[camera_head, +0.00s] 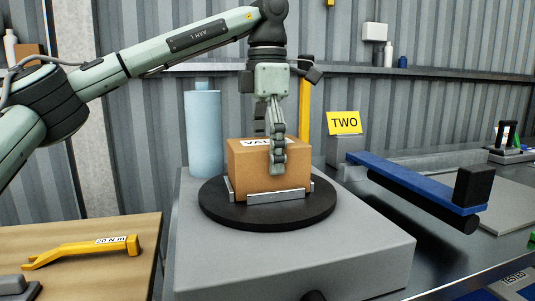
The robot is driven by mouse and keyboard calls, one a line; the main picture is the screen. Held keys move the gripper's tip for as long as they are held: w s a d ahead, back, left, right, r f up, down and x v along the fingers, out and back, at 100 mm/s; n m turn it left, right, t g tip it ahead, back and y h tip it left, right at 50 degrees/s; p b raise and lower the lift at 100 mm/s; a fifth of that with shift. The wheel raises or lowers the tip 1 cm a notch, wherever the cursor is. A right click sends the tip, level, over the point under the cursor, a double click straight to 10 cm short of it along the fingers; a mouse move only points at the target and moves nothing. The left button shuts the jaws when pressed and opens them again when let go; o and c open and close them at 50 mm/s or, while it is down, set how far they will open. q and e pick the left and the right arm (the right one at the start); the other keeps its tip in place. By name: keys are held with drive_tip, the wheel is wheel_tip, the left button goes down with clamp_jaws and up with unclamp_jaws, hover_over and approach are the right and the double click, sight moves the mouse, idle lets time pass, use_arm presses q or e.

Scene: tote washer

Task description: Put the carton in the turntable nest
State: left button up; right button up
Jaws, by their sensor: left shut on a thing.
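The carton (247,177) is a brown box with a white label on top, partly covered by the gripper. It stands upright on the black round turntable (215,208), between the low metal rails of the nest (279,196). My left gripper (277,165) points straight down over the carton and is shut on it, with one finger in front of its near face. The carton's underside is hidden, so I cannot tell whether it rests fully on the turntable. My right gripper is not in view.
The turntable sits on a grey base block (350,245). A light blue cylinder (204,135) and a yellow post (305,110) stand behind. A blue bar with a black end block (415,183) and a yellow TWO sign (344,122) are right.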

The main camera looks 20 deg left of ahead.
use_arm(q)
drive_tip(key=shift+f, duration=0.15)
drive_tip(key=o, duration=1.5)
drive_tip(key=shift+r, duration=0.25)
wheel_tip(320, 180, up, 7)
drive_tip(key=shift+f+p, duration=0.2)
drive_tip(key=shift+p, duration=0.6)
drive_tip(key=shift+r, duration=0.35)
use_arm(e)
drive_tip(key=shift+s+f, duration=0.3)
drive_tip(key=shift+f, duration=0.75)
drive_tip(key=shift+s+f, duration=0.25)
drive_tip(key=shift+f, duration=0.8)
